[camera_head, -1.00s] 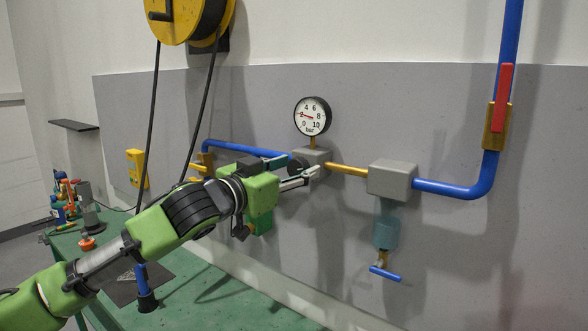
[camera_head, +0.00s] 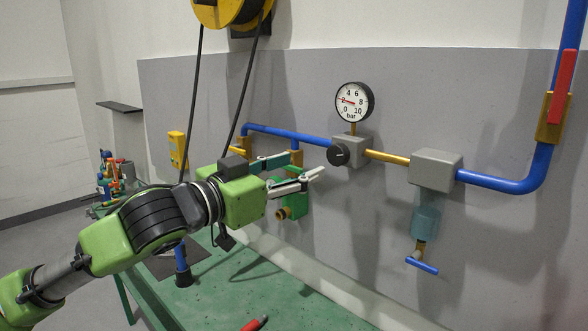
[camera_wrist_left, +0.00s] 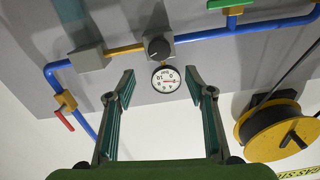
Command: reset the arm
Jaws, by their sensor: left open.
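My left gripper (camera_head: 305,165) is open and empty, in front of the wall pipework. In the head view its fingertips are just left of the black round knob (camera_head: 338,155) on the grey regulator block (camera_head: 351,148). Nothing is between the fingers there. In the left wrist view my left gripper (camera_wrist_left: 159,76) shows its two green-padded fingers wide apart. The knob (camera_wrist_left: 158,48) and the white round gauge (camera_wrist_left: 166,80) appear in the background between them, apart from the pads. The gauge (camera_head: 354,102) stands above the block. My right gripper is not in view.
Blue pipe (camera_head: 500,184) and a grey block (camera_head: 435,170) with a clear bowl (camera_head: 424,221) lie to the right. A red-handled valve (camera_head: 562,90) is far right. A yellow hose reel (camera_head: 232,12) hangs above. The green table (camera_head: 270,295) is below.

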